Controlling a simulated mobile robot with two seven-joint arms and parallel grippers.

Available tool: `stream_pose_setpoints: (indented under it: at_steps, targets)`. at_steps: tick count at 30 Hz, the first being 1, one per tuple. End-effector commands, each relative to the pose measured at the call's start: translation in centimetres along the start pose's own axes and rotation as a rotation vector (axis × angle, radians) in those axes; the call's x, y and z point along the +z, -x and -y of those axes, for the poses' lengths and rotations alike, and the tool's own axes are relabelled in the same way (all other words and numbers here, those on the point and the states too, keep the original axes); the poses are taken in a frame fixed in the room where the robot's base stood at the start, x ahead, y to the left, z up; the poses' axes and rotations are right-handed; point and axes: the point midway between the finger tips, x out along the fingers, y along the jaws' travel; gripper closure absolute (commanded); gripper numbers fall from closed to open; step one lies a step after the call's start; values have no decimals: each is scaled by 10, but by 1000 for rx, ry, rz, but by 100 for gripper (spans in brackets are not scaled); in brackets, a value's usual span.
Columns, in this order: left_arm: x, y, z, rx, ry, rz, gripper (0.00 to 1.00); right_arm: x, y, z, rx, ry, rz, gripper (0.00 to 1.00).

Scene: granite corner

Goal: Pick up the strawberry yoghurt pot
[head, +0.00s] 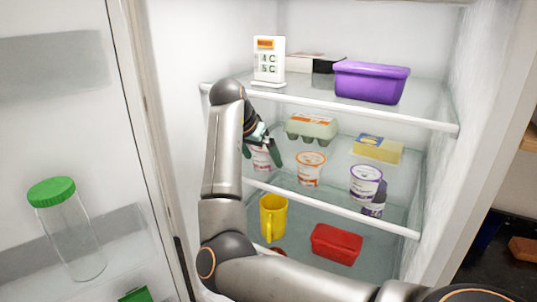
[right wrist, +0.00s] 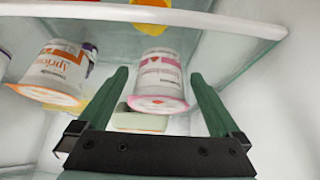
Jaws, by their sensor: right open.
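The strawberry yoghurt pot, white with pink print and a pink rim (right wrist: 160,82), shows upside down in the right wrist view, between my two green fingers. In the head view the pot (head: 263,160) stands at the left of the middle fridge shelf, partly hidden by my gripper. My right gripper (head: 262,146) is open and empty at this pot. It also shows in the right wrist view (right wrist: 159,73), with a gap on both sides of the pot. I cannot tell how deep the pot sits between the fingers. My left gripper is not in view.
An apricot pot (head: 310,169) stands right of the strawberry pot, with a purple-rimmed pot (head: 365,182) further right. An egg carton (head: 312,127) and a yellow pack (head: 378,149) are behind. The upper shelf edge (head: 350,110) runs above. A yellow mug (head: 273,217) and red box (head: 336,243) are below.

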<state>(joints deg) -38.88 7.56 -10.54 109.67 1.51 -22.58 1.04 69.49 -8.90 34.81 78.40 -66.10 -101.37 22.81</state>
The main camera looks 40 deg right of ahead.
Motion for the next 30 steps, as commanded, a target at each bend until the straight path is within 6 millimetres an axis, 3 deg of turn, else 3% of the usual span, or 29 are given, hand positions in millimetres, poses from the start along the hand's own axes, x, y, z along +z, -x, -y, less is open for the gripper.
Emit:
stream_pose_setpoints:
  at_steps: [11, 30]
  targets:
    - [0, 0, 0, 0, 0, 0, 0, 5, -4, 1, 0, -2, 0, 0]
    - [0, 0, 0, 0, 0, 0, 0, 5, -4, 1, 0, -2, 0, 72]
